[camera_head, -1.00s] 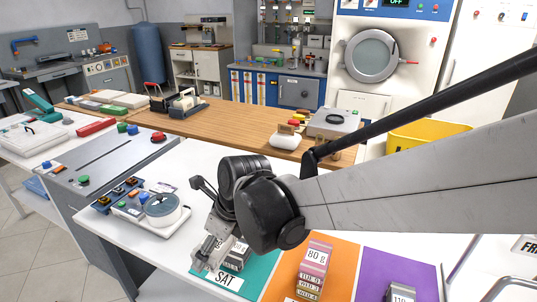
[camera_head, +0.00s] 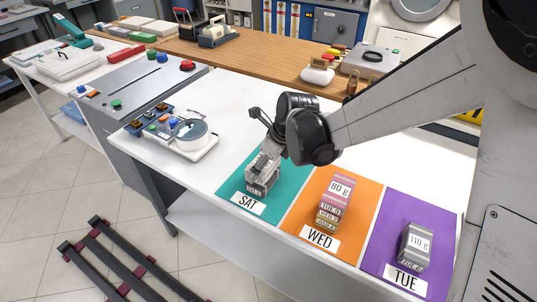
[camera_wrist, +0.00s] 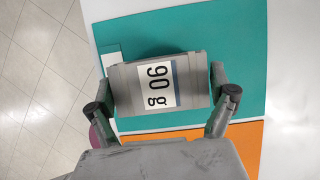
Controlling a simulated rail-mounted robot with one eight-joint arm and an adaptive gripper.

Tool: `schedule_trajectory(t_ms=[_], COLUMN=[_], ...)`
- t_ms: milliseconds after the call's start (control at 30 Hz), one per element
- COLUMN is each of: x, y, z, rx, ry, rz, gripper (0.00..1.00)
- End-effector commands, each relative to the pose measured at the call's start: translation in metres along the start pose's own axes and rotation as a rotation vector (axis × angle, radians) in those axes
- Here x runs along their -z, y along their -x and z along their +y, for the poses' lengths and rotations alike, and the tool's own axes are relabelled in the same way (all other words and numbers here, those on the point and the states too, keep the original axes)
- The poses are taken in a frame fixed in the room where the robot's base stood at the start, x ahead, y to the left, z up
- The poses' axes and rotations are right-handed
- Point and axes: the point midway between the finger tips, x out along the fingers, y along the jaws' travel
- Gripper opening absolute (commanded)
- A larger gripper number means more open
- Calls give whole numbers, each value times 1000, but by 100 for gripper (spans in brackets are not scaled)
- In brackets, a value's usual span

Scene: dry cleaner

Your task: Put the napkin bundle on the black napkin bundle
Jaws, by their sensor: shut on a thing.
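My gripper (camera_head: 263,163) is over the teal SAT mat (camera_head: 227,190), with its two fingers closed on the ends of a grey napkin bundle (camera_wrist: 132,92). The bundle has a white label reading 90 g in the wrist view. In the head view the same bundle (camera_head: 261,184) is partly covered by my gripper. I cannot tell whether it still touches the mat. A dark grey bundle (camera_head: 414,249) labelled 110 g stands on the purple TUE mat at the right; no plainly black bundle shows.
On the orange WED mat (camera_head: 299,217) between them stands a stack topped by a pink 80 g bundle (camera_head: 338,189). A scale-like device (camera_head: 187,138) is left on the white table. The wooden counter (camera_head: 260,58) runs behind.

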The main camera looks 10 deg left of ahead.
Motion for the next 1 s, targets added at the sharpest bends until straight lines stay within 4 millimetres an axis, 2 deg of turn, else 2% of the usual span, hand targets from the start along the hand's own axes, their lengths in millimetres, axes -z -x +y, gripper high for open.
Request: schedule_trajectory(t_ms=[100, 467, 500, 567, 867, 1000], x=[5, 7, 7, 7, 6, 6], y=[-14, -18, -18, -17, -16, -8], z=[0, 0, 0, 0, 0, 0], rx=[0, 0, 0, 0, 0, 0], ry=[0, 0, 0, 0, 0, 0], rz=[0, 0, 0, 0, 0, 0], gripper=[62, 62, 91, 99, 100, 100])
